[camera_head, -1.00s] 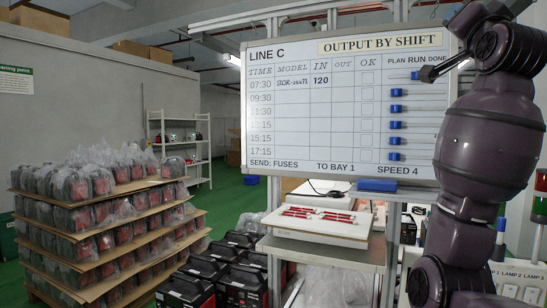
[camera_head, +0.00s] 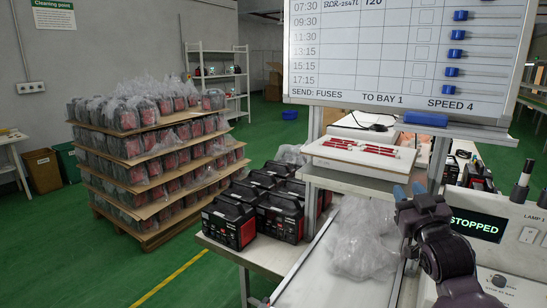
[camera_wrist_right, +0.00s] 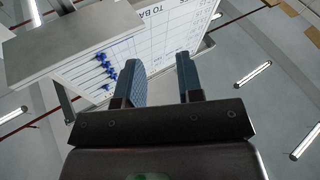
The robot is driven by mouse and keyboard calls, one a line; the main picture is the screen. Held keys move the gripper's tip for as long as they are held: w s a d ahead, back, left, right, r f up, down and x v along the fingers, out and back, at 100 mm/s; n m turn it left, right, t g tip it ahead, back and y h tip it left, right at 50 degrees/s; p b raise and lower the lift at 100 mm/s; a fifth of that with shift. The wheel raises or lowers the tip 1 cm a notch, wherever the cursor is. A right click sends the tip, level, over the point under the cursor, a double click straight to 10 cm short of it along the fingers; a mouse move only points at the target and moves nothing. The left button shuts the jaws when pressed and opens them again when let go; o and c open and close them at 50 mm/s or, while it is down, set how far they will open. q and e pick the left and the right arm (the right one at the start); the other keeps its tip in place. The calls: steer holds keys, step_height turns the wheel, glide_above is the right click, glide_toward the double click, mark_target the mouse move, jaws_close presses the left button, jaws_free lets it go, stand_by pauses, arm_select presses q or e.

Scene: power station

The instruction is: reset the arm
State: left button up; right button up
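My right arm comes in at the lower right of the head view. Its gripper (camera_head: 409,191) points upward in front of the shelf and beside the control panel, its two blue fingertips slightly apart. In the right wrist view the fingers of this gripper (camera_wrist_right: 160,70) stand clearly apart with nothing between them. My left arm and gripper are not in view.
The whiteboard (camera_head: 390,60) stands above a shelf (camera_head: 345,172) holding red fuses (camera_head: 362,147). A control panel (camera_head: 525,240) at right reads "STOPPED" (camera_head: 477,224). Plastic bags (camera_head: 362,240) and black-red power units (camera_head: 280,215) lie left of the arm. A stacked pallet (camera_head: 150,160) stands farther left on open green floor.

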steer(key=s+a+f+g, duration=0.1)
steer(key=s+f+g, duration=0.1)
steer(key=s+f, duration=0.65)
steer(key=s+a+f+g, duration=0.1)
steer(key=s+f+g, duration=0.15)
steer(key=f, duration=1.15)
steer(key=s+f+m+g, duration=0.1)
steer(key=s+f+g, duration=0.4)
steer(key=s+f, duration=1.2)
steer(key=s, duration=0.3)
steer(key=shift+s+f+m+h, duration=0.2)
steer(key=shift+f+m+h, duration=0.1)
steer(key=shift+f+m, duration=0.1)
